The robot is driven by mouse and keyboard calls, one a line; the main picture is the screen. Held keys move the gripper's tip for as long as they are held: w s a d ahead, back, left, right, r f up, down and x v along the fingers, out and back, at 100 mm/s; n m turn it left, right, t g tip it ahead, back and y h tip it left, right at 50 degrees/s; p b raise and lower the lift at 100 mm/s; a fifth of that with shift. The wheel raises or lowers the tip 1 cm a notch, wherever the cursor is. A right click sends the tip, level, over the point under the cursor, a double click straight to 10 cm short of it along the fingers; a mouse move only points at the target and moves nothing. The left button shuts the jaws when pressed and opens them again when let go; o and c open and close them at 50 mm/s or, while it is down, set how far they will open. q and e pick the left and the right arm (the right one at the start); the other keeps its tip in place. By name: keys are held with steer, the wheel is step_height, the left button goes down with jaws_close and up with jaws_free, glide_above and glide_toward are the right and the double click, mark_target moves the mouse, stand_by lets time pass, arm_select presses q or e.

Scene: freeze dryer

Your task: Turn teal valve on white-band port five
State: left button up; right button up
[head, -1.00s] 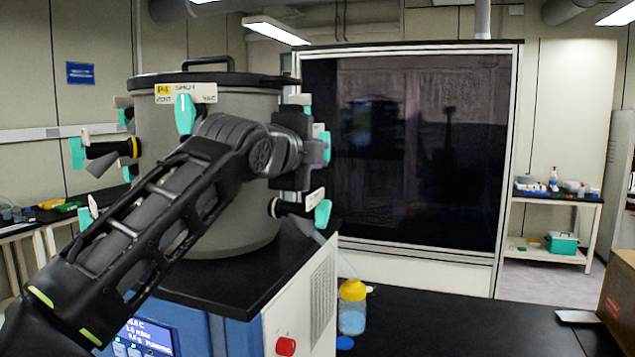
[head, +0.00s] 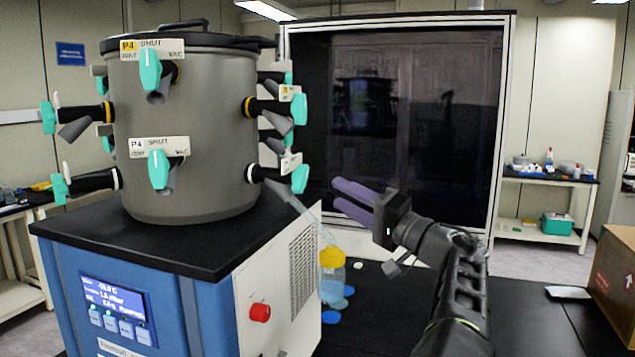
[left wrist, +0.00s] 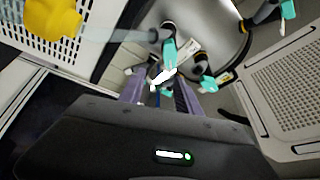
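A grey drum (head: 190,125) carries several ports with teal valves in two rows. The front lower valve (head: 158,169) has a white "P4 SHUT" label; the upper front label has a yellow P4 tag. The lower right port has a teal valve (head: 300,179) and a white label (head: 291,163) too edge-on to read, so I cannot confirm it is port five. My left gripper (head: 337,195) is open and empty, right of that valve and apart from it. In the left wrist view, teal handles (left wrist: 169,52) show beyond the spread fingers (left wrist: 160,92). My right gripper is out of view.
A clear tube runs from the lower right port to a yellow-capped bottle (head: 332,275) on the black bench. The blue cabinet (head: 190,300) under the drum has a red knob (head: 260,312). A cardboard box (head: 616,285) stands at the far right.

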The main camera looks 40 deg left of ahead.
mark_target(306, 177)
arm_select(q)
steer(key=n, duration=0.1)
steer(key=s+n+g, duration=0.1)
steer(key=n, duration=0.3)
steer(key=shift+s+r+g, duration=0.3)
steer(key=shift+r, duration=0.1)
steer(key=p+x, duration=0.2)
steer(key=x, duration=0.5)
steer(key=shift+r+p, duration=0.15)
steer(key=shift+p, duration=0.2)
steer(key=shift+a, duration=0.4)
steer(key=shift+c, duration=0.2)
jaws_close()
